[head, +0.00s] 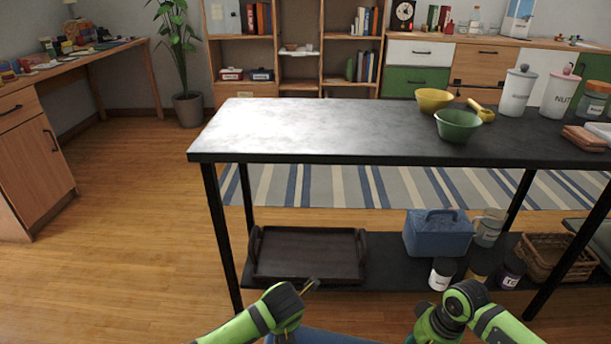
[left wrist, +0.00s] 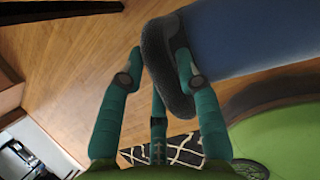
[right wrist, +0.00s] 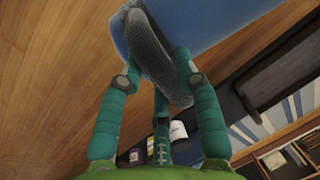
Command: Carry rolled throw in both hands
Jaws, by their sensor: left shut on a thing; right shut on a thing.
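The rolled throw shows as a blue surface at the bottom edge of the head view (head: 325,337), mostly cut off. In the left wrist view the blue roll (left wrist: 250,35) extends to the upper right, with a dark grey textured loop at its end. My left gripper (left wrist: 160,62) is shut on that grey loop. In the right wrist view the blue roll (right wrist: 205,22) spans the top, with a similar grey loop. My right gripper (right wrist: 158,66) is shut on this loop. In the head view both fingertips are hidden or out of frame.
A dark-topped table (head: 300,125) stands ahead, bowls and canisters at its right. Its lower shelf holds a dark tray (head: 308,255), blue box (head: 437,235), jars and a basket (head: 550,255). A striped rug (head: 400,187) lies beyond. Wooden floor (head: 130,230) is clear at left.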

